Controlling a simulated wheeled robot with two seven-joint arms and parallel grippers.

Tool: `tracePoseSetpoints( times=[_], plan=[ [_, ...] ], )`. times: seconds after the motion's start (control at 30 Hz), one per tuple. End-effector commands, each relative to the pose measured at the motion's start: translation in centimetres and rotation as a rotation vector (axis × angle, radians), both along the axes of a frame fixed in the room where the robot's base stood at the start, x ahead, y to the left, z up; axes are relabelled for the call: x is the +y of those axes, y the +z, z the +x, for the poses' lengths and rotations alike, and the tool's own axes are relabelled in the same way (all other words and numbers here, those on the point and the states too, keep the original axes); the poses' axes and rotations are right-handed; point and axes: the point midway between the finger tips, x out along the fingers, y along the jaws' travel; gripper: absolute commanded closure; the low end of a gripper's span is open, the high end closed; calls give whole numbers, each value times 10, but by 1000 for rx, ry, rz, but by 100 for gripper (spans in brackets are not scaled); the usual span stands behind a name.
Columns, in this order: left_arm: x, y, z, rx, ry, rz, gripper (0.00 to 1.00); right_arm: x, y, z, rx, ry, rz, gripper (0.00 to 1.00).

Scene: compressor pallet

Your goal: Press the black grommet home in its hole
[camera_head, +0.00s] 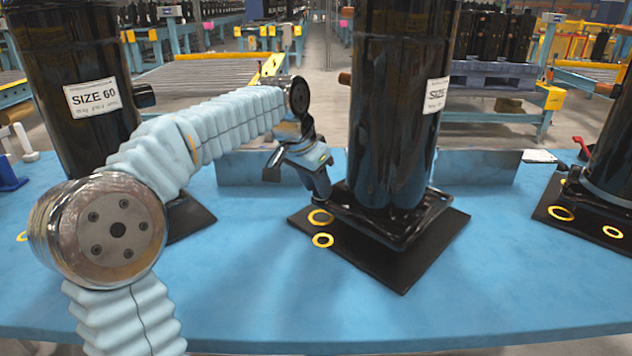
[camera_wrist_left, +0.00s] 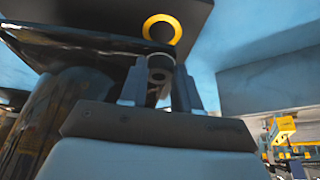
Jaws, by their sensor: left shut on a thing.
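In the head view the grommet cannot be made out at the fingertips. Two yellow rings (camera_head: 320,217) lie on the plate corner, the farther one right by the fingertips. One yellow ring (camera_wrist_left: 162,28) shows beyond the grommet in the wrist view, apart from it. My right gripper is not in view.
The middle compressor stands close to the right of my gripper. Another compressor (camera_head: 75,95) labelled SIZE 60 stands at left, and one (camera_head: 608,150) at right. A low grey-blue wall (camera_head: 245,168) runs behind. The blue table front (camera_head: 270,300) is clear.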

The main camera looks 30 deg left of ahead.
Motion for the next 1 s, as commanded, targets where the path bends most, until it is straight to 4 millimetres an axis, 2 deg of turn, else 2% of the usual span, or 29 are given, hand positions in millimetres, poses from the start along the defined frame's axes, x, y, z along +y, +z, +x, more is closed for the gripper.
tracePoseSetpoints(
  times=[0.27, 0.3, 0.5, 0.83, 1.0],
  plan=[
    [0, -8, 0, 0, 0, 0, 100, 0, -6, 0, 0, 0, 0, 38],
    [0, -8, 0, 0, 0, 0, 67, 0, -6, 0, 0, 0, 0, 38],
    [0, -7, 0, 0, 0, 0, 38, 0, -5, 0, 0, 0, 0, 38],
    [0, -7, 0, 0, 0, 0, 38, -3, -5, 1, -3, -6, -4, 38],
    [3, 20, -9, -4, 1, 1, 38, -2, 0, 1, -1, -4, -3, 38]
  ],
)
